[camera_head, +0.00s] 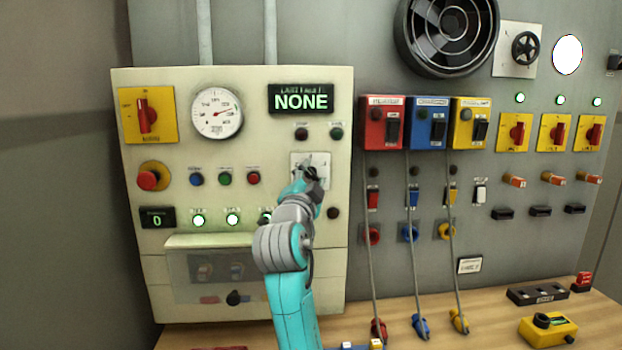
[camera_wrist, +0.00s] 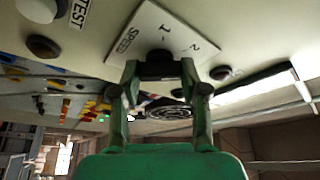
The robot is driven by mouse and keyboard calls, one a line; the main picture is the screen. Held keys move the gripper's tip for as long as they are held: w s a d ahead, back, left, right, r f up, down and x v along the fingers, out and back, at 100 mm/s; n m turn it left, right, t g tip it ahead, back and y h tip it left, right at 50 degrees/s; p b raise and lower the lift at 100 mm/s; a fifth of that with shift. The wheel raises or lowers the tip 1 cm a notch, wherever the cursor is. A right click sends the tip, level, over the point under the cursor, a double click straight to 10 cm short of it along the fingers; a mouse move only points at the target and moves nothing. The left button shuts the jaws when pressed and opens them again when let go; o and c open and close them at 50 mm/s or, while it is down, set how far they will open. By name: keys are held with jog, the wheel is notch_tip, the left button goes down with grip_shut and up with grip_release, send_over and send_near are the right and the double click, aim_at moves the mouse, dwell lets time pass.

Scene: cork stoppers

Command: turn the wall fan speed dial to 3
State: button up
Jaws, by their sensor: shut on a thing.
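The speed dial's white plate (camera_head: 323,159) is on the right part of the cream control panel. In the wrist view the plate (camera_wrist: 150,25) reads SPEED, with the marks 1 and 2 visible. The dark dial knob (camera_wrist: 159,56) sits between my fingertips. My gripper (camera_head: 311,173) is at the plate and shut on the knob; it also shows in the wrist view (camera_wrist: 160,72). My gripper hides most of the knob in the head view. Its pointer and the 3 mark cannot be made out. The wall fan (camera_head: 447,35) is at the upper right.
The cream panel (camera_head: 135,100) also carries a gauge (camera_head: 217,112), a red rotary switch (camera_head: 146,115), a red push button (camera_head: 149,179) and a display reading NONE (camera_head: 301,99). Small round buttons lie close around the dial plate. Coloured boxes with hanging cables stand to the right.

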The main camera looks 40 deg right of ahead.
jog(key=m+g, duration=0.2)
jog(key=m, duration=0.3)
jog(key=shift+r, duration=0.1)
jog(key=shift+m+g+y, duration=0.3)
jog(key=shift+m+y, duration=0.4)
jog(key=shift+m, duration=0.8)
jog(key=o, duration=1.1)
jog(key=shift+o, duration=0.2)
jog(key=v, duration=1.2)
jog(key=shift+w+a, duration=0.1)
